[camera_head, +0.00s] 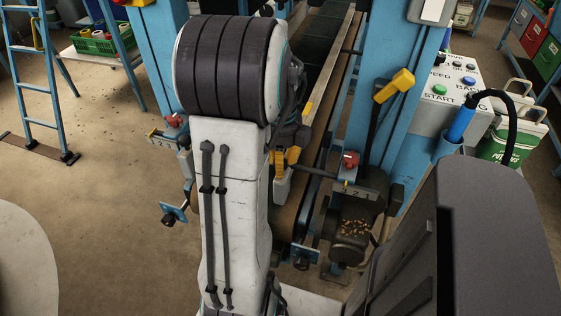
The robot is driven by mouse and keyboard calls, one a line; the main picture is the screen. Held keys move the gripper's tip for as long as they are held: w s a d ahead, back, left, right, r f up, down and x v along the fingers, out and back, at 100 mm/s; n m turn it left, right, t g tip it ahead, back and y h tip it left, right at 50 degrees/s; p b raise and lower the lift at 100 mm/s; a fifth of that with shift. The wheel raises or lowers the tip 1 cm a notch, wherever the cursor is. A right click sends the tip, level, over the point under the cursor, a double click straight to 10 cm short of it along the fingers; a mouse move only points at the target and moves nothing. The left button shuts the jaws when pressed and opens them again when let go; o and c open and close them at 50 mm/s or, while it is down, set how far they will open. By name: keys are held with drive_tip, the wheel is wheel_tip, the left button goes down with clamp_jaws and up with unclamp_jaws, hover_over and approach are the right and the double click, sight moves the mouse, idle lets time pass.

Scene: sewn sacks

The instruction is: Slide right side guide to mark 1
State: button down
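The right side guide (318,174) shows as a dark rod running in from the right post, right of my arm. Its red clamp knob (350,159) sits above a grey scale plate (359,191) with small digits that I cannot read surely. A small yellow pointer (346,183) is near the plate's left end. My gripper (281,164) shows partly behind my arm, with yellow parts at the belt, left of the red knob and apart from it. My arm hides much of it, so I cannot tell its opening or whether it touches the guide.
A conveyor belt (318,40) runs back between blue posts (378,130). The left guide's red knob (175,120) and scale (160,138) are left of my arm. A yellow-handled lever (395,86), control box (455,85) and motor (352,235) are right.

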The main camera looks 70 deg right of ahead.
drive_tip(key=s, duration=0.6)
drive_tip(key=shift+f, duration=0.15)
drive_tip(key=shift+s, duration=0.1)
drive_tip(key=c, duration=1.4)
unclamp_jaws()
drive_tip(key=o, duration=0.5)
drive_tip(key=shift+s, duration=0.15)
wheel_tip(320, 180, up, 12)
